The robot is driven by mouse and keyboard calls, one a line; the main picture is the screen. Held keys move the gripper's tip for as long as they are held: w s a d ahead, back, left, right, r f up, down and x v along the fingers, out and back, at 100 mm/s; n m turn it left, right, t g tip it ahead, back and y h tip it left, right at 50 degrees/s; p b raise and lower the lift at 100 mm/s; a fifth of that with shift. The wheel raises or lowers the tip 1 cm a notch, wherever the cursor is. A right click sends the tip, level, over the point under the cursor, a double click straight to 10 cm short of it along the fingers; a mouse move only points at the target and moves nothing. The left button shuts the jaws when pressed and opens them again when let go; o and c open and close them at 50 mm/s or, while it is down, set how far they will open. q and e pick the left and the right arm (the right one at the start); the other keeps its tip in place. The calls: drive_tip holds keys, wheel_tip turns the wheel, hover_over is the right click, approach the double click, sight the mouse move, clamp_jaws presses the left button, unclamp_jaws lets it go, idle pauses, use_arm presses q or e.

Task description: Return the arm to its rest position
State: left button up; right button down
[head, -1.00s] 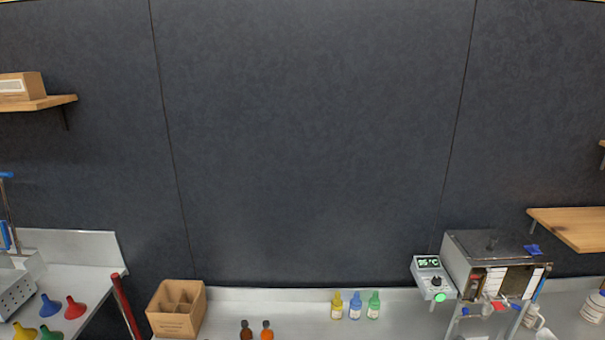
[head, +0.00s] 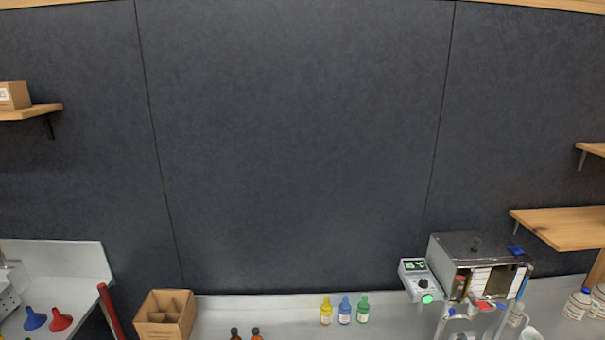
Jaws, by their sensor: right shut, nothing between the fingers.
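Neither of my grippers can be made out in the head view, and no arm of mine can be clearly seen. The evaporator (head: 458,246), a grey metal box with an open front, stands at the right of the back bench. A small control box (head: 416,281) with a lit display and a green light is at its left side. Below the evaporator's front are a stand and small fittings with red and blue parts, too small to tell apart.
A divided cardboard box (head: 165,318) stands at the bench's left. Yellow (head: 326,312), blue (head: 345,312) and green (head: 363,311) bottles stand mid-bench. Two dark bottles are cut off below. Funnels (head: 61,319) lie far left; a wooden shelf (head: 560,228) juts out right.

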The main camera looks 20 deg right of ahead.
drive_tip(key=s+a+f+n+g+y, duration=0.2)
drive_tip(key=s+a+f+n+y, duration=0.3)
drive_tip(key=a, duration=0.4)
drive_tip(key=s+a+f+n+g+y, duration=0.25)
drive_tip(key=s+a+f+n, duration=0.25)
drive_tip(key=a+n, duration=0.4)
drive_tip(key=s+a+f+n+g+y, duration=0.2)
drive_tip(key=s+a+f, duration=0.1)
drive_tip(key=s+a, duration=0.5)
drive_tip(key=s+a+f+n+g+y, duration=0.1)
drive_tip(key=s+a+f+n+g, duration=0.2)
drive_tip(key=s+a, duration=0.5)
drive_tip(key=s+f+b, duration=0.3)
drive_tip(key=f, duration=3)
use_arm(q)
drive_tip(key=f+b, duration=0.1)
drive_tip(key=f, duration=0.2)
drive_tip(key=f+b, duration=0.1)
drive_tip(key=f, duration=0.1)
drive_tip(key=shift+s+f+b, duration=0.2)
drive_tip(key=shift+f+b, duration=0.2)
use_arm(e)
drive_tip(key=s+f+g, duration=0.2)
drive_tip(key=s+f, duration=1.8)
drive_tip(key=f, duration=0.1)
drive_tip(key=shift+d+f+y, duration=0.15)
drive_tip(key=shift+d+y, duration=0.2)
drive_tip(key=shift+y, duration=0.1)
use_arm(q)
drive_tip(key=shift+c, duration=0.7)
